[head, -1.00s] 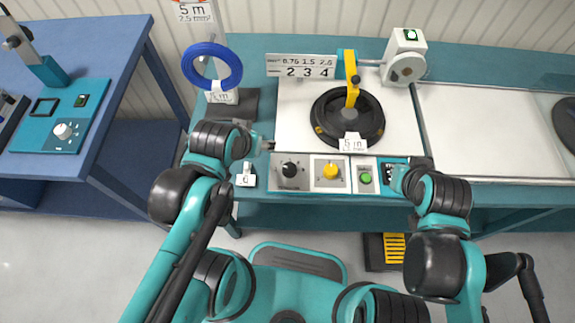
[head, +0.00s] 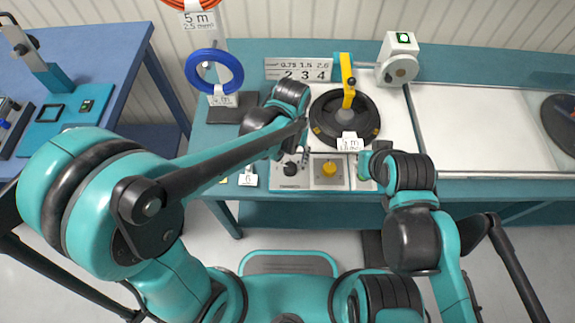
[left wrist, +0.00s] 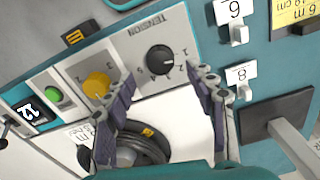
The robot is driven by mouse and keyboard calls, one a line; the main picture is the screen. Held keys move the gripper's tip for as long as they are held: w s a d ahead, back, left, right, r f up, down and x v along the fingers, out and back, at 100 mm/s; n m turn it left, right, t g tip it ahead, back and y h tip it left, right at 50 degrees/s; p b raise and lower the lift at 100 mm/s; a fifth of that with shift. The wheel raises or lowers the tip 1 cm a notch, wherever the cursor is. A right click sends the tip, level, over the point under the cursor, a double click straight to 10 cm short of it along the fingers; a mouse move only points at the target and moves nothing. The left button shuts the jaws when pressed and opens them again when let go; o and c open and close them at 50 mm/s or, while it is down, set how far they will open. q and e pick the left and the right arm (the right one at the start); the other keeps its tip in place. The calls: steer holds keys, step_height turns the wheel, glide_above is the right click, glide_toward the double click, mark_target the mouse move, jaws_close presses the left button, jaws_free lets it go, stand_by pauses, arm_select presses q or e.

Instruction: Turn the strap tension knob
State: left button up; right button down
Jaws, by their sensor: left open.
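The strap tension knob is a round black knob (head: 291,168) on a light panel at the table's front edge. In the left wrist view the knob (left wrist: 160,60) sits under the word TENSION with numerals around it. My left gripper (left wrist: 163,76) is open, its fingers spread to either side of the knob and, in this view, not closed on it. In the head view my left gripper (head: 304,153) is just above the knob panel, partly hidden by its arm. My right gripper (head: 368,162) is by the green button, its fingers mostly hidden.
A yellow knob (head: 329,169) is right of the tension knob, and the green button (left wrist: 53,94) lies beyond it. A black reel (head: 372,130) with a yellow arm (head: 348,82) stands behind the panel. A blue cable coil (head: 239,72) hangs at the left. White tags hang from hooks nearby.

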mark_target(290, 167)
arm_select(q)
step_height(290, 167, down, 6)
steer(key=shift+r+b, duration=0.25)
steer(key=shift+b, duration=0.7)
steer(key=c, duration=1.2)
